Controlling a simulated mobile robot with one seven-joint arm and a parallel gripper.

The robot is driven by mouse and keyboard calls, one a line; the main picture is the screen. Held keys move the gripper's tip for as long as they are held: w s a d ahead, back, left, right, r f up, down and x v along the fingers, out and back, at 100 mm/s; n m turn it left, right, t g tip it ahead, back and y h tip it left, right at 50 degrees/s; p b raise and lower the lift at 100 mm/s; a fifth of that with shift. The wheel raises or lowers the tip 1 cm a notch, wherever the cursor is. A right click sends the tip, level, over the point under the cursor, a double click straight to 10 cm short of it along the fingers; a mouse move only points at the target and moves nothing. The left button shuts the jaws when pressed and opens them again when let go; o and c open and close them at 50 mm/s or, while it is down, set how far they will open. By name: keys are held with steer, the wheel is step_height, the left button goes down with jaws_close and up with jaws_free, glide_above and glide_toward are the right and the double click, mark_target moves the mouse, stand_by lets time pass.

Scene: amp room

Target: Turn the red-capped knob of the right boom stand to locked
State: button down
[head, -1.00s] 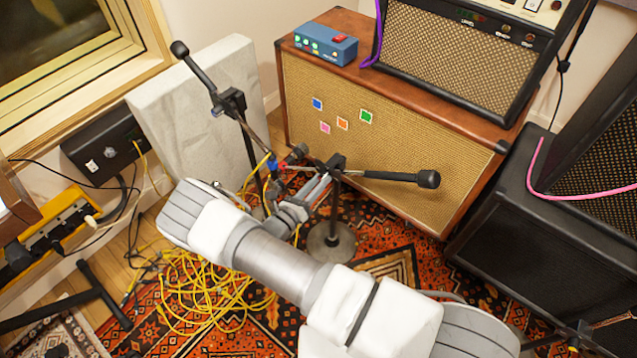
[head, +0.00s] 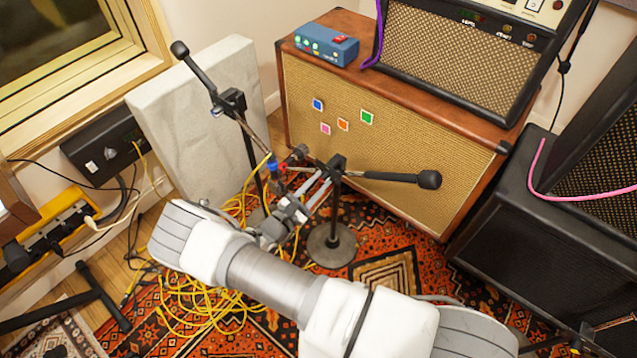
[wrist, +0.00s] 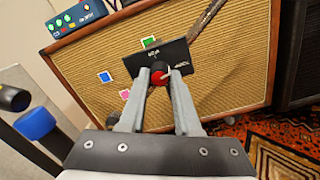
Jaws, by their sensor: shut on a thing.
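The right boom stand (head: 334,215) stands upright on a round base on the rug, with its boom pointing right to a black counterweight (head: 428,180). In the wrist view its red-capped knob (wrist: 159,78) sits in front of a black plate (wrist: 146,64) with small white lettering that I cannot read for certain. A pale mark shows at the knob's upper right. My gripper (wrist: 160,80) has one finger on each side of the knob and is shut on it. In the head view my gripper (head: 321,185) reaches the stand's clutch from the front left, and the knob is hidden there.
The left boom stand (head: 232,102) is close on the left, with a blue part (head: 272,165) near my gripper. A brown speaker cabinet (head: 400,140) stands close behind. Yellow cables (head: 205,305) lie on the rug. Black amps (head: 550,240) fill the right side.

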steer(key=shift+m, duration=1.2)
steer(key=c, duration=0.6)
jaws_free()
steer(key=p+v, duration=0.2)
steer(key=v, duration=1.5)
steer(key=shift+s, duration=0.25)
steer(key=shift+w+a, duration=0.1)
